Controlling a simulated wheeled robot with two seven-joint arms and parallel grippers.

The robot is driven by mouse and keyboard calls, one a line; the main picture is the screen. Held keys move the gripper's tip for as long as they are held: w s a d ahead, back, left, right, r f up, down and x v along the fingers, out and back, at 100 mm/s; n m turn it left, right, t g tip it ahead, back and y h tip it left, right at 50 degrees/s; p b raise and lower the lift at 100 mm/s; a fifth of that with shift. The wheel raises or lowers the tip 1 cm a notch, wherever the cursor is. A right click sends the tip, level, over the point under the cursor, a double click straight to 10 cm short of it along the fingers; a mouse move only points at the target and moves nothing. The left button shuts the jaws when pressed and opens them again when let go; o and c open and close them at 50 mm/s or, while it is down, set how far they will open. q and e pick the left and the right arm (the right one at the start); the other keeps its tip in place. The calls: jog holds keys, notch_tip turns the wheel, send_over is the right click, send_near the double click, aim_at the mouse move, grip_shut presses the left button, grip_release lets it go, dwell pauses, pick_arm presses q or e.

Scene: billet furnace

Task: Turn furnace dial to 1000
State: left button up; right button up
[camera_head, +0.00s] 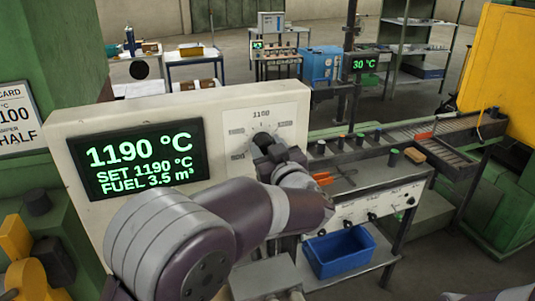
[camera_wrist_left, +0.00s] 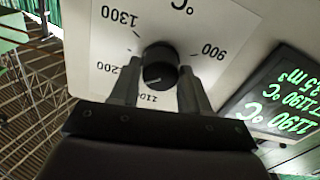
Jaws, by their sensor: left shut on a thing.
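The furnace dial (camera_wrist_left: 160,57) is a round black knob on a white scale plate (camera_head: 277,119). My left gripper (camera_head: 266,142) is shut on the dial, with one finger on each side of it in the wrist view (camera_wrist_left: 158,78). In that view the scale appears turned over, with 1300, 900 and a partly covered 1200 around the knob. A faint pale mark on the knob faces the lower left, near the 1200 and 1100 labels. The display (camera_head: 138,160) reads 1190 °C, SET 1190 °C, FUEL 3.5 m³. My right gripper is not in view.
A workbench (camera_head: 375,185) with small knobs and orange-handled tools stands right of the panel. A blue bin (camera_head: 339,253) sits on its lower shelf. A yellow panel (camera_head: 500,60) stands at the far right.

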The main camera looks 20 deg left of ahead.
pick_arm(q)
jog(key=n+b, duration=0.9)
jog(key=f+n+b, duration=0.1)
jog(key=n+b, duration=0.4)
jog(key=shift+s+a+n+b, duration=0.1)
jog(key=shift+a+n+b, duration=0.05)
jog(key=shift+n+b, duration=0.2)
jog(key=n+b, duration=0.4)
jog(key=n, duration=0.1)
jog(key=shift+f, duration=0.1)
jog(key=shift+n+b, duration=0.85)
jog(key=shift+n, duration=0.2)
jog(key=o, duration=1)
jog(key=shift+s+r, duration=0.1)
jog(key=shift+r, duration=0.1)
jog(key=b+v, duration=0.3)
jog(key=v, duration=0.9)
jog(key=shift+s+d, duration=0.25)
jog(key=shift+d, duration=0.05)
